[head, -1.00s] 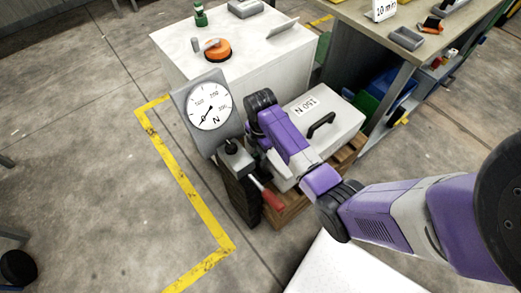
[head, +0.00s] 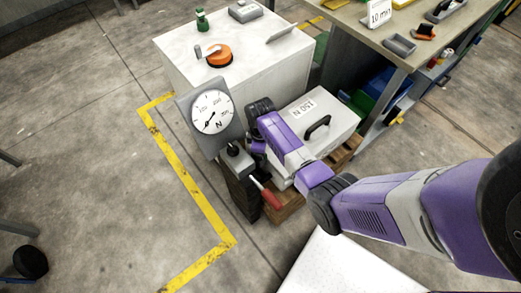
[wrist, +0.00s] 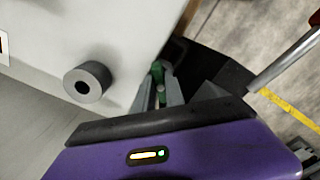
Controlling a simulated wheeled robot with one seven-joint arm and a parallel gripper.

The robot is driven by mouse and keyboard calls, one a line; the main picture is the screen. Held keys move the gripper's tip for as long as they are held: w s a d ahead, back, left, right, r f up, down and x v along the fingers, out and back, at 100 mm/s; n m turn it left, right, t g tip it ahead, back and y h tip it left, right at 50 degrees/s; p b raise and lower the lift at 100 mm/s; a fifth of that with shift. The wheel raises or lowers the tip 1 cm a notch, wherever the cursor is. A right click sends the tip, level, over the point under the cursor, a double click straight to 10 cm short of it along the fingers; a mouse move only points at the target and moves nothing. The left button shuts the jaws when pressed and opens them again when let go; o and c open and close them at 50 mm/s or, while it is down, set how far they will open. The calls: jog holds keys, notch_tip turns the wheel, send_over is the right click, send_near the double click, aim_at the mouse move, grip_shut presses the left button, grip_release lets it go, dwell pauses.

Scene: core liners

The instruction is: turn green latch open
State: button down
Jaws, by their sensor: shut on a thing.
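The green latch (wrist: 157,70) shows as a small green piece at the edge of a pale panel (wrist: 120,30) in the wrist view. My gripper (wrist: 160,88) has its two grey fingers closed around it, and they cover most of it. How far the latch is turned cannot be told. In the head view my purple and grey arm reaches down beside a light grey case (head: 322,108) marked 150 N with a black handle. My fingertips and the latch are hidden there.
A dial gauge (head: 212,112) and a red-handled lever (head: 268,196) stand close left of my arm. A grey cylinder (wrist: 87,81) juts from the pale panel. A white cabinet (head: 185,75) is behind, a workbench (head: 350,20) at the back right.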

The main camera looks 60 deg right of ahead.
jog(key=m+p, duration=0.1)
jog(key=m, duration=0.3)
jog(key=shift+a+m, duration=0.1)
jog(key=shift+m, duration=0.2)
jog(key=shift+m+p, duration=0.65)
jog(key=shift+m, duration=1.35)
jog(key=c, duration=1.4)
grip_release()
notch_tip(320, 180, up, 8)
jog(key=shift+f+p, duration=0.1)
jog(key=shift+p, duration=0.45)
